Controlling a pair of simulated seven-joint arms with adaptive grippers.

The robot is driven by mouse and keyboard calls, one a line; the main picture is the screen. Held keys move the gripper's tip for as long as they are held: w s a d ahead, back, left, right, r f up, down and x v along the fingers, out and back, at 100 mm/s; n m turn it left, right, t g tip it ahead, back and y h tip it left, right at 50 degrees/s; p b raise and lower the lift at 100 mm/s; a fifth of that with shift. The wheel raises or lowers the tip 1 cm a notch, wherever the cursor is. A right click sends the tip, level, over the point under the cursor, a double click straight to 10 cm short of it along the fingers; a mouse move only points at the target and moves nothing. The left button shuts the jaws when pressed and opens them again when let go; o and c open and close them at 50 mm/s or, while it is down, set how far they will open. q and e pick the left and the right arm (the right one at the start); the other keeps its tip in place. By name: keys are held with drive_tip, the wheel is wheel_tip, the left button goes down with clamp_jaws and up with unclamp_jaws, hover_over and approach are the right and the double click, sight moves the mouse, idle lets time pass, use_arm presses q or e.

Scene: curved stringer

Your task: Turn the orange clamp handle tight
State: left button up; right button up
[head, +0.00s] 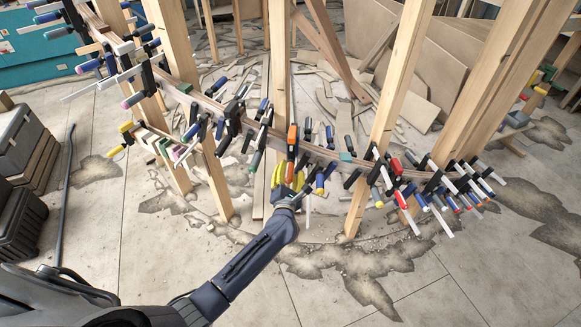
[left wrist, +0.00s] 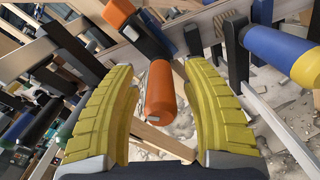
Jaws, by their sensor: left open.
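The orange clamp handle (left wrist: 160,92) hangs below the curved stringer, between the two yellow fingers of my left gripper (left wrist: 163,110) in the left wrist view. The fingers are apart, one on each side of the handle, with visible gaps. The orange clamp's upper part (left wrist: 118,12) shows above it. In the head view the orange clamp (head: 292,140) is on the middle of the curved stringer (head: 325,152). My left gripper (head: 287,178) is just below it, and its fingers hide most of the handle there. My right gripper is not in view.
Many clamps with coloured handles crowd the stringer on both sides. A blue clamp handle (left wrist: 280,55) is close right of my gripper. Wooden posts (head: 280,80) stand behind. Black cases (head: 18,140) sit at the left. The floor in front is mostly open, with cracked patches.

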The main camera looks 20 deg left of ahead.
use_arm(q)
drive_tip(key=shift+w+a, duration=0.25)
drive_tip(key=shift+w, duration=1.05)
drive_tip(key=shift+c, duration=0.6)
clamp_jaws()
